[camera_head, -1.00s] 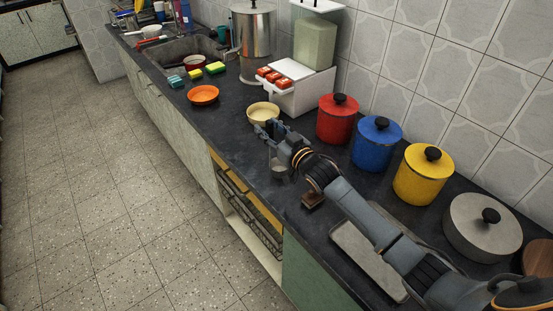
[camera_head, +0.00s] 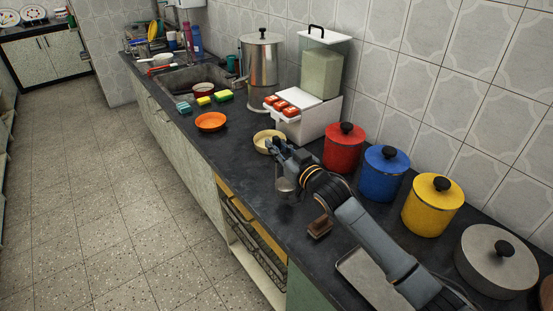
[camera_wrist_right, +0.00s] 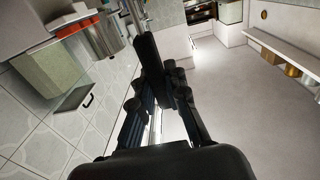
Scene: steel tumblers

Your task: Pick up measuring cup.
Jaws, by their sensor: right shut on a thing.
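The measuring cup (camera_head: 287,187) is a small steel cup in the head view, below the fingers of my right gripper (camera_head: 276,148). My right gripper is shut on it, apparently at its upper part or handle, which the fingers partly hide. The cup looks upright, just above or at the dark counter; I cannot tell whether it touches. In the right wrist view the dark fingers of my right gripper (camera_wrist_right: 165,85) show, but the cup cannot be made out. My left gripper is not in view.
A cream bowl (camera_head: 267,141) stands just behind my right gripper. Red (camera_head: 343,150), blue (camera_head: 383,176) and yellow (camera_head: 432,208) canisters line the wall side. A small brown object (camera_head: 320,228) lies near my right arm. The counter's front edge is close to the cup.

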